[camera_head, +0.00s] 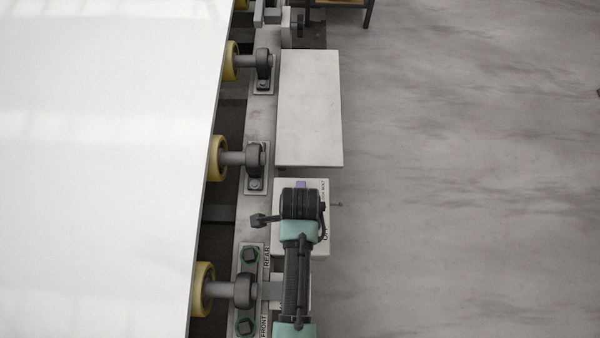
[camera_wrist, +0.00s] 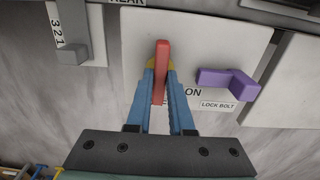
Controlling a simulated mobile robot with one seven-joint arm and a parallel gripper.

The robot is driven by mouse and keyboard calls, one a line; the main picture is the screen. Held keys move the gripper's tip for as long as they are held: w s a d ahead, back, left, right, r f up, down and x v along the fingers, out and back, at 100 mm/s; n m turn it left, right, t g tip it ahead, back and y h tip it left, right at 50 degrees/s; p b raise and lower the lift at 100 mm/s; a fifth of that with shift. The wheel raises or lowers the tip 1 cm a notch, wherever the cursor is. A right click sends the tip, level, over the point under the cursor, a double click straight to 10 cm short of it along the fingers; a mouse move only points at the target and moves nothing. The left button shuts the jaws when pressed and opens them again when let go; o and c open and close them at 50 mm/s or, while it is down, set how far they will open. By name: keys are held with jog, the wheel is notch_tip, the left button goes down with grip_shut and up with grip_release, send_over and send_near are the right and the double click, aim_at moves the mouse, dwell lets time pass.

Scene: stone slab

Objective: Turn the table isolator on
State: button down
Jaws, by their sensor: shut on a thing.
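The isolator is a pale plate-fronted box (camera_head: 318,245) below my arm in the head view, with part of an "OFF" label showing. In the wrist view its front plate (camera_wrist: 200,40) carries a red handle (camera_wrist: 161,70) standing upright in the picture, with an "ON" label to its lower right. My gripper (camera_wrist: 160,68) is shut on the red handle, its blue fingers on either side. A purple lock bolt (camera_wrist: 228,82) sits on the plate to the right, above a "LOCK BOLT" label; a bit of it shows in the head view (camera_head: 301,184). My arm hides the handle in the head view.
A grey lever (camera_wrist: 73,50) beside a 3-2-1 scale stands left of the plate. A blank pale box (camera_head: 311,108) lies beyond the isolator. The white slab (camera_head: 100,150) on yellow rollers (camera_head: 204,288) fills the left; the floor at right is clear.

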jog(key=shift+n+p, duration=0.3)
jog(key=n+p, duration=0.2)
jog(key=n, duration=0.1)
jog(key=shift+r, duration=0.15)
jog(key=n+p, duration=0.3)
jog(key=n, duration=0.2)
jog(key=n+p, duration=0.1)
jog(key=n, duration=0.3)
jog(key=shift+n, duration=0.4)
jog(key=n+p, duration=0.1)
jog(key=n, duration=0.3)
jog(key=shift+p, duration=0.3)
jog(key=shift+n, duration=0.4)
jog(key=c, duration=0.8)
grip_release()
